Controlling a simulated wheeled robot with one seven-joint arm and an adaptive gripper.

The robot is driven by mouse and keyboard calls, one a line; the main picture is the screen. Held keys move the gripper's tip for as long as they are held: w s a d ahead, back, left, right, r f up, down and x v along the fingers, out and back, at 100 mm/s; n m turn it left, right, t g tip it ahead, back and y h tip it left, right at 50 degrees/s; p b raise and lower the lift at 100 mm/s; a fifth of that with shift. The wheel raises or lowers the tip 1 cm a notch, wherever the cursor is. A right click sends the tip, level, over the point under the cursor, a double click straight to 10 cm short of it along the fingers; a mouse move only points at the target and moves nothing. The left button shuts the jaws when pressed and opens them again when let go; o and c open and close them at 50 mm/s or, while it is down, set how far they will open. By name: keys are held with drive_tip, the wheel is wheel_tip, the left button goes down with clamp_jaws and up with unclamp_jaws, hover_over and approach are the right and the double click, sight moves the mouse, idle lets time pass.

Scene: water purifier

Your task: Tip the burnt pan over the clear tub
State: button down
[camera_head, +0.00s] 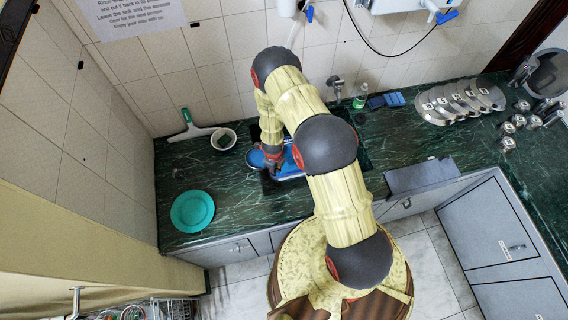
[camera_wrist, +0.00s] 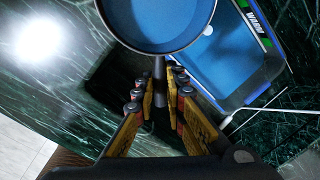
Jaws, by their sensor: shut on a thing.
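The pan (camera_wrist: 155,18) is round with a dark rim and a smooth blue inside; no burnt marks can be made out. My gripper (camera_wrist: 166,82) is shut on its dark handle, and the pan extends beyond the fingertips. In the head view the pan (camera_head: 257,159) shows as a small blue shape beside my gripper (camera_head: 273,153). The tub (camera_wrist: 227,68) is blue inside, with a "WARM" label on its rim. It lies right of the pan, which overlaps its edge in the wrist view. My arm hides much of the tub (camera_head: 289,167) in the head view.
Left on the green counter are a teal plate (camera_head: 192,211), a white bowl (camera_head: 223,139) and a squeegee (camera_head: 191,127). Numbered metal discs (camera_head: 460,100), a small bottle (camera_head: 360,98) and blue sponges (camera_head: 386,101) stand to the right.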

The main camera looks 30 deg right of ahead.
drive_tip(key=shift+w+d+f+y+b, duration=0.2)
drive_tip(key=shift+d+f+y+b, duration=0.1)
drive_tip(key=shift+b, duration=2.65)
drive_tip(key=shift+b, duration=0.5)
drive_tip(key=shift+s+d+f+b, duration=0.15)
drive_tip(key=shift+s+b, duration=0.1)
drive_tip(key=shift+b, duration=0.8)
drive_tip(key=shift+w+b, duration=0.15)
drive_tip(key=shift+b, duration=0.4)
drive_tip(key=shift+d+y+b, duration=0.2)
drive_tip(key=shift+y+b, duration=0.1)
drive_tip(key=shift+b, duration=0.65)
drive_tip(key=shift+f+b, duration=0.15)
drive_tip(key=shift+b, duration=0.55)
drive_tip(key=shift+d+b, duration=0.15)
drive_tip(key=shift+b, duration=0.5)
drive_tip(key=shift+y+b, duration=0.4)
drive_tip(key=shift+b, duration=0.3)
